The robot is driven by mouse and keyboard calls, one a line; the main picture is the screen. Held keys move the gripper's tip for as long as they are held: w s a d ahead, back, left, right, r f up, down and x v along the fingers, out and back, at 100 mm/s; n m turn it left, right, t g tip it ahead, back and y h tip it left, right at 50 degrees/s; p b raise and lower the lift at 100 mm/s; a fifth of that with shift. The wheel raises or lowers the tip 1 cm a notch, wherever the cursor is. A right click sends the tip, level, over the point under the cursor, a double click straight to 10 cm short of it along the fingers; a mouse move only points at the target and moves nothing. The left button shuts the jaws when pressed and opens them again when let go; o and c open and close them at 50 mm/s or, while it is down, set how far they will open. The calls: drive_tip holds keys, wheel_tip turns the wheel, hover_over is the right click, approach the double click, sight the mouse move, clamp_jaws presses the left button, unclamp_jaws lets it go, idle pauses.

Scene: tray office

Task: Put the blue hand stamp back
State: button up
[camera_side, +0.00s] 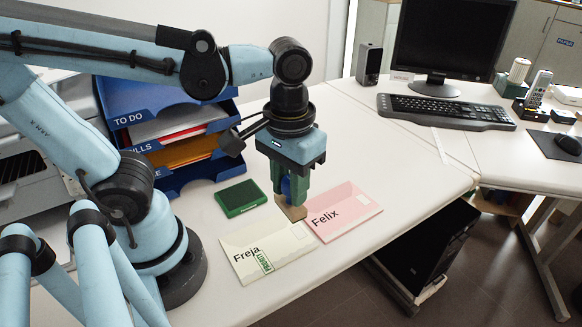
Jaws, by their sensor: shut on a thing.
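My gripper (289,190) points down over the white desk and is shut on the blue hand stamp (286,187). The stamp's blue handle shows between the green fingers, and its tan base (292,210) is below them. The base is at the left edge of the pink envelope marked Felix (345,215); I cannot tell whether it touches the envelope or the desk. The cream envelope marked Freja (278,270) lies nearer and to the left, with a green printed mark on it. A green ink pad (240,197) lies left of my gripper.
A blue letter tray stack (140,118) stands behind on the left. A keyboard (445,110), monitor (455,35) and speaker (368,63) are at the back right. Small desk items in dark holders (512,88) stand further right. The desk's front edge runs right of the envelopes.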

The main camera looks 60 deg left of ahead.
drive_tip(key=w+a, duration=0.3)
drive_tip(key=w, duration=0.3)
drive_tip(key=w+a, duration=0.3)
drive_tip(key=w, duration=0.4)
drive_tip(key=w+a+f, duration=0.1)
drive_tip(key=a+f, duration=0.1)
drive_tip(key=a, duration=0.1)
drive_tip(key=w+a+f, duration=0.1)
drive_tip(key=a+f, duration=0.1)
drive_tip(key=a, duration=0.2)
drive_tip(key=w+a+f, duration=0.1)
drive_tip(key=a+f, duration=0.1)
drive_tip(key=a, duration=0.2)
drive_tip(key=shift+w+a+f, duration=0.1)
drive_tip(key=shift+w+f, duration=0.15)
drive_tip(key=shift+f, duration=1.9)
drive_tip(key=shift+f, duration=0.15)
drive_tip(key=o, duration=0.9)
drive_tip(key=shift+c, duration=0.2)
